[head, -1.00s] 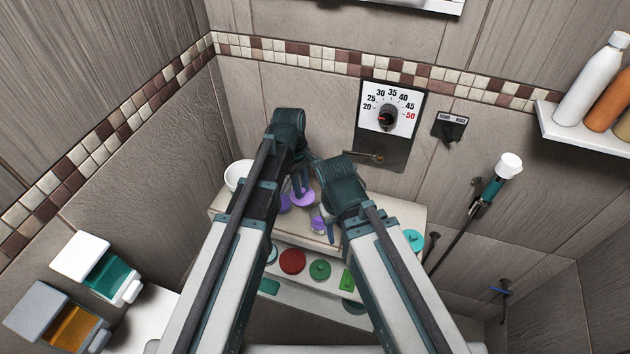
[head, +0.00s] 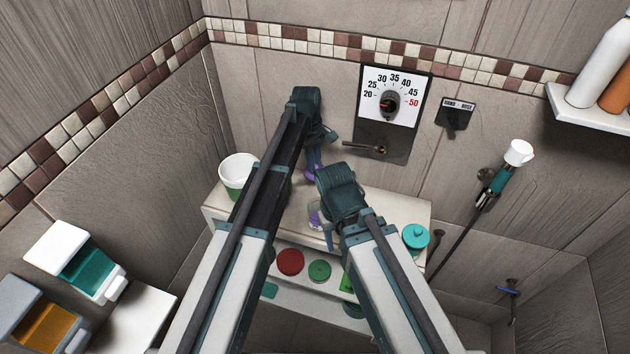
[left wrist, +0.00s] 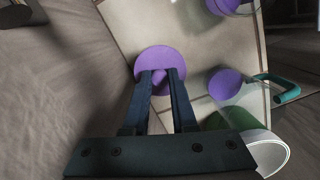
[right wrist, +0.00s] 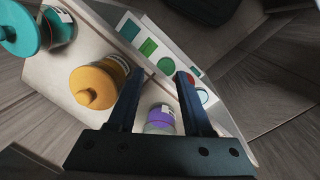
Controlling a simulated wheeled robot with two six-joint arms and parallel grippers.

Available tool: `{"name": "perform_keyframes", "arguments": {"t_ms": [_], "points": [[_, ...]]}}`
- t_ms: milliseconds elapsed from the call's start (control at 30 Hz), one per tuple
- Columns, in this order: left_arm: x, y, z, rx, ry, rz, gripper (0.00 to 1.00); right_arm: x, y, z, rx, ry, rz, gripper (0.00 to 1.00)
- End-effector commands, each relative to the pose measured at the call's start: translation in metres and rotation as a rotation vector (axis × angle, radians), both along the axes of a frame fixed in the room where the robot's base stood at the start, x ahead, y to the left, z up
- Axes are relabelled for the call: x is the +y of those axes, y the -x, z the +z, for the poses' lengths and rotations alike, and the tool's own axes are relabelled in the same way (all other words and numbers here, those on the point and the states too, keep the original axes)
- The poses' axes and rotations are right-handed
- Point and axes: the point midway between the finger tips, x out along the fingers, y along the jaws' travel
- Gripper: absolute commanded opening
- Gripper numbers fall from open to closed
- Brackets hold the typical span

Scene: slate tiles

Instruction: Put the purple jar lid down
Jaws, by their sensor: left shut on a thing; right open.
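The purple jar lid (left wrist: 160,58) is a flat disc with a knob. My left gripper (left wrist: 159,84) is shut on that knob in the left wrist view. In the head view the lid (head: 312,174) shows partly below my left gripper (head: 314,166), over the back of the pale ledge (head: 400,207). I cannot tell whether it touches the ledge. My right gripper (right wrist: 159,74) is open and empty. A clear jar with purple contents (right wrist: 160,118) stands beyond its fingers, and shows in the head view (head: 315,217) beside my right gripper.
A white and green cup (head: 237,174) stands at the ledge's left end. A teal-lidded jar (head: 415,237) stands at its right end. A yellow-lidded jar (right wrist: 97,84) is near my right gripper. Another purple round thing (left wrist: 225,83) lies right of the held lid. A tap spout (head: 362,147) sticks out behind.

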Motion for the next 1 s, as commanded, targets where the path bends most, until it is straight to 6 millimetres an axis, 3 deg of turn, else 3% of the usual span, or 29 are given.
{"name": "perform_keyframes", "arguments": {"t_ms": [367, 700, 1000], "points": [[0.0, 0.0, -0.011, 0.0, 0.0, 0.0, 0.0, 0.0, 0.0, -0.011, 0.0, 0.0, 0.0, 0.5], [0.0, 0.0, -0.053, 0.0, 0.0, 0.0, 0.0, 0.0, 0.0, -0.053, 0.0, 0.0, 0.0, 0.5], [-0.001, -0.004, -0.053, 0.0, 0.0, 0.0, 0.0, 0.0, 0.0, -0.053, 0.0, 0.0, 0.0, 0.5]]}}
